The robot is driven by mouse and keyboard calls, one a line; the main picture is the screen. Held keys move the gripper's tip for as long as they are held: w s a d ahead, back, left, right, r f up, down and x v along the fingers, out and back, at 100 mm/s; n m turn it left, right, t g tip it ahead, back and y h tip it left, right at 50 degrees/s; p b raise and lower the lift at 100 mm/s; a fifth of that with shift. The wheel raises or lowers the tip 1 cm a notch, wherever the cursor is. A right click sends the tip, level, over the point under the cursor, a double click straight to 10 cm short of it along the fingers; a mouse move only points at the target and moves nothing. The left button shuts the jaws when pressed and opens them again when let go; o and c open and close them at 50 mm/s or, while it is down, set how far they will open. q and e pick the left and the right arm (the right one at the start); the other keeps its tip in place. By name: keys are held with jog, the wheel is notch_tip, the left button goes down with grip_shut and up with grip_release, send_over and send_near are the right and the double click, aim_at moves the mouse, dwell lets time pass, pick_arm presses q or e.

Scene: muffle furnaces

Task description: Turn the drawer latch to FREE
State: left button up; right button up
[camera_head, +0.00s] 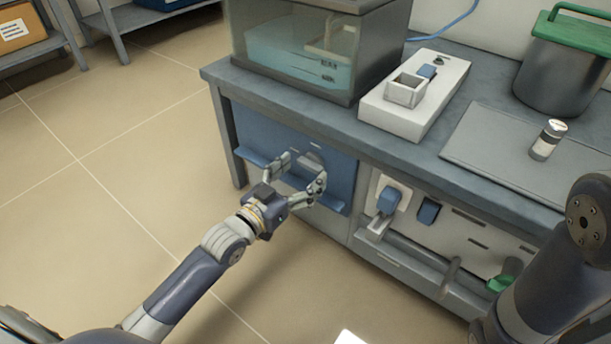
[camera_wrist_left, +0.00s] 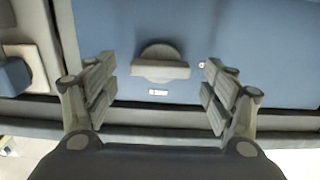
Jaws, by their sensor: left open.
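The blue drawer front (camera_head: 255,133) is under the bench top, left of the grey panel. Its latch is a round grey knob with a raised bar, seen in the left wrist view (camera_wrist_left: 160,65); the bar lies level across that picture. In the head view the latch (camera_head: 312,160) is partly hidden by my gripper. A small white label (camera_wrist_left: 158,92) sits beside the latch; its text is too small to read. My left gripper (camera_head: 300,170) is open, its fingers on either side of the latch and apart from it. The right gripper is not in view; my right arm shows at the right edge.
The bench top holds a glass tank (camera_head: 295,50), a white box unit (camera_head: 405,115) and a pot (camera_head: 560,75). Floor at left is clear.

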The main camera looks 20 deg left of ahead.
pick_arm(q)
jog(key=shift+b+x, duration=0.3)
jog(key=shift+x, duration=0.6)
jog(key=c, duration=1)
jog(key=shift+c, duration=0.2)
